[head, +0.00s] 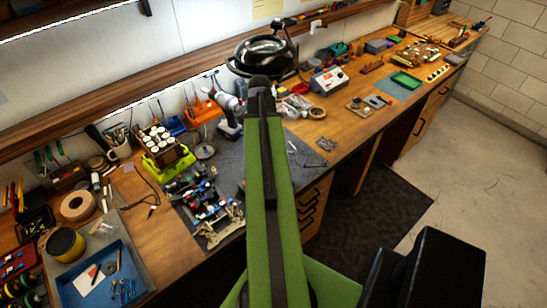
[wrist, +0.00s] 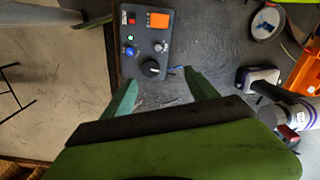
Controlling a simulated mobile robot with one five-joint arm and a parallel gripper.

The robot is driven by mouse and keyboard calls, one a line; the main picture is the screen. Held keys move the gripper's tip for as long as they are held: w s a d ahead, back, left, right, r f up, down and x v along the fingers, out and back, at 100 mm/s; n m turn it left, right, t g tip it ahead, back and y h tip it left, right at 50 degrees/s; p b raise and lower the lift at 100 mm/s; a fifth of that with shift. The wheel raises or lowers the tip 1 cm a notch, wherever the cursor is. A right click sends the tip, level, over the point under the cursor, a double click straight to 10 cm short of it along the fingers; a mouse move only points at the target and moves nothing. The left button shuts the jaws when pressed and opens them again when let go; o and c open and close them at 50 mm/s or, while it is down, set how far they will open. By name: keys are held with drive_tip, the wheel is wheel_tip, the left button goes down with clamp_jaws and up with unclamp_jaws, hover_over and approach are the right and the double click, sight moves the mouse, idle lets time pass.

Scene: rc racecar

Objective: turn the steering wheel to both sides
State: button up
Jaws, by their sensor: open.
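In the wrist view a dark control box (wrist: 146,38) lies on the grey mat, with a red button, a lit green light, an orange panel and small knobs. A black round knob (wrist: 151,69) with a white mark is at its near edge; it may be the steering wheel, but I cannot confirm this. My gripper (wrist: 158,76) is open, its two green fingers either side of the box's near end, with the knob seen between them. Contact cannot be told. In the head view, my green arm hides the box and gripper. A partly built car chassis (head: 217,222) lies on the mat.
In the wrist view, a round white dish (wrist: 266,22) and a white and purple tool (wrist: 298,116) lie to the right; floor shows at left. In the head view, a yellow-green stand (head: 166,160) with white-topped bottles and a blue tray (head: 98,277) are left of my arm.

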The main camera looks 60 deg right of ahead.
drive_tip(key=s+d+r+m, duration=0.1)
drive_tip(key=s+d+m, duration=0.1)
drive_tip(key=s+d, duration=0.15)
drive_tip(key=f+b, duration=1.7)
drive_tip(key=shift+a+f, duration=0.25)
drive_tip(key=shift+a, duration=0.05)
drive_tip(key=shift+r, duration=0.1)
drive_tip(key=shift+c, duration=0.2)
drive_tip(key=c, duration=1.2)
drive_tip(key=shift+a, duration=0.1)
drive_tip(key=shift+c, duration=0.6)
drive_tip(key=shift+n, duration=0.3)
